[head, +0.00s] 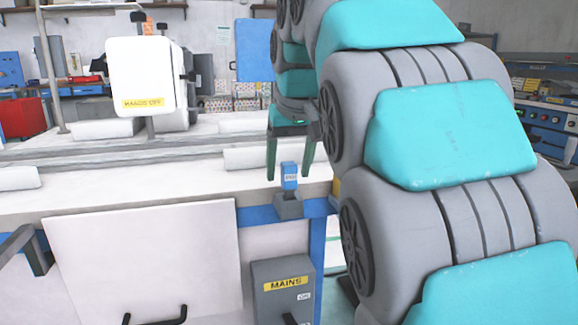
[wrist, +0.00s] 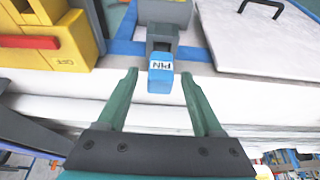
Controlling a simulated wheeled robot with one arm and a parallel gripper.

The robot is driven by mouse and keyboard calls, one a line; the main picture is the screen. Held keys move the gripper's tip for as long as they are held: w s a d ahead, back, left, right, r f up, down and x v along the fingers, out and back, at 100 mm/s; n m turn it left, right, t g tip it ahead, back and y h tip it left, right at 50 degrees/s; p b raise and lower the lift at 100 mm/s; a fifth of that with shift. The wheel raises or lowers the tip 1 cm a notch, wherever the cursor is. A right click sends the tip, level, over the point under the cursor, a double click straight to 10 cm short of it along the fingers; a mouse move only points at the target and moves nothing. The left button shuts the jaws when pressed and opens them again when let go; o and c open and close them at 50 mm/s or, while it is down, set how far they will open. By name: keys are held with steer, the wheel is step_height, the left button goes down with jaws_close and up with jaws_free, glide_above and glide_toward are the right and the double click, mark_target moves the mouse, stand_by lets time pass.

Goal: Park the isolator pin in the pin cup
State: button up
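The isolator pin (head: 290,177) is a small blue block with a white label, upright in a grey holder (head: 288,206) at the bench's front edge. In the wrist view the pin (wrist: 160,81) reads "PIN" and stands out from the grey holder (wrist: 162,38). My gripper (head: 289,177) is open, its green fingers pointing down either side of the pin's top. In the wrist view my gripper (wrist: 159,74) shows a gap on both sides of the pin. I cannot tell whether the grey holder is the pin cup; no other cup is identifiable.
A grey MAINS box (head: 283,292) with a yellow label is below the holder. A white panel (head: 145,265) with a black handle is left of it. A yellow unit (wrist: 55,35) with a red handle is upper left in the wrist view. My arm hides the right side.

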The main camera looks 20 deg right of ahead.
stand_by(0.3)
steer(key=shift+v, duration=2.2)
steer(key=p+v, duration=0.2)
steer(key=v, duration=0.1)
steer(key=shift+s+r+p, duration=0.1)
steer(key=shift+r+p, duration=0.05)
steer(key=shift+p, duration=0.15)
steer(key=s+f+g, duration=0.3)
steer(key=s+f, duration=1.1)
steer(key=f, duration=0.4)
steer(key=s+f+g, duration=0.3)
steer(key=s+f, duration=1.1)
steer(key=f, duration=0.4)
steer(key=shift+s+f, duration=0.2)
steer(key=shift+f, duration=0.05)
